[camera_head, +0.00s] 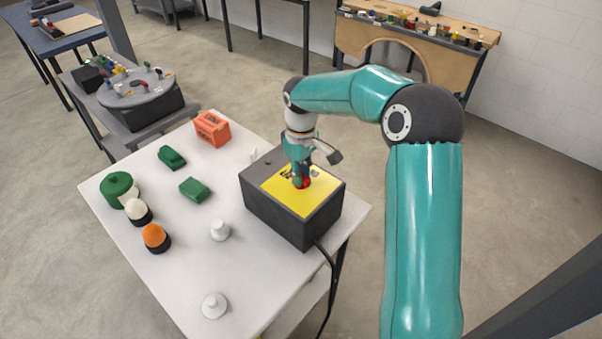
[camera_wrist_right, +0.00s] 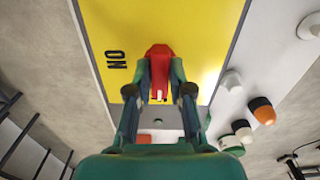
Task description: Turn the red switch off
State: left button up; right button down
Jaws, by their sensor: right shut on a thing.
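The red switch (camera_head: 303,183) sits on a yellow plate (camera_head: 317,203) on top of a dark grey box (camera_head: 268,213). My right gripper (camera_head: 300,174) reaches down onto it from above and hides part of it. In the right wrist view the red switch (camera_wrist_right: 158,60) stands between my right gripper's two fingers (camera_wrist_right: 160,88), which are shut on its sides. Black lettering (camera_wrist_right: 117,60) that reads "ON" is on the plate beside the switch. Any other lettering is hard to read. My left gripper is not in view.
The box stands on a white table, with a black cable (camera_head: 331,262) hanging off its near right side. An orange block (camera_head: 212,128), green pieces (camera_head: 195,189), an orange-topped button (camera_head: 155,237) and white knobs (camera_head: 220,230) stand to the left. The table's front middle is mostly clear.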

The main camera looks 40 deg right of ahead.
jog(key=shift+w+r, duration=0.1)
jog(key=c, duration=1.1)
grip_release()
notch_tip(320, 180, up, 12)
jog(key=shift+f, duration=0.1)
